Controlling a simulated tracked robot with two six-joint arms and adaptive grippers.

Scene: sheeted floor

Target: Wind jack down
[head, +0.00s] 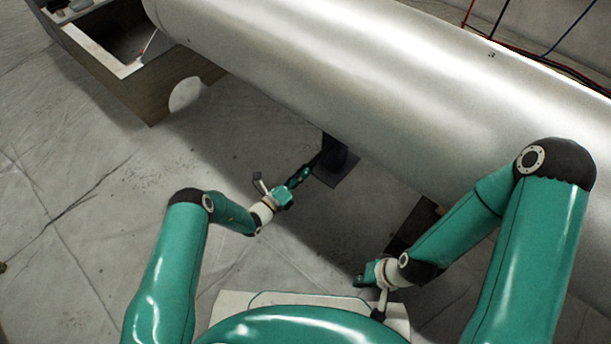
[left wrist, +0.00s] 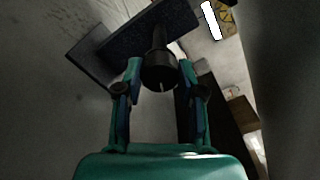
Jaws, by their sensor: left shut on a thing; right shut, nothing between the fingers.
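The dark jack (head: 334,152) stands on a flat dark plate (head: 345,174) on the floor beneath the big silver cylinder. My left gripper (head: 309,171) reaches in from the left, next to the jack. In the left wrist view, my left gripper (left wrist: 160,70) has its two fingers on either side of a round black knob (left wrist: 160,78) of the jack and is shut on it. A shaft runs from the knob to a dark plate-like part behind. My right gripper (head: 366,276) is shut and empty, low beside my base and away from the jack.
The large silver cylinder (head: 400,80) spans the upper view and hides the jack's top. A wooden box-like stand (head: 150,95) is at upper left. Red and blue cables (head: 500,18) hang at upper right. The sheeted floor (head: 90,200) at left is clear.

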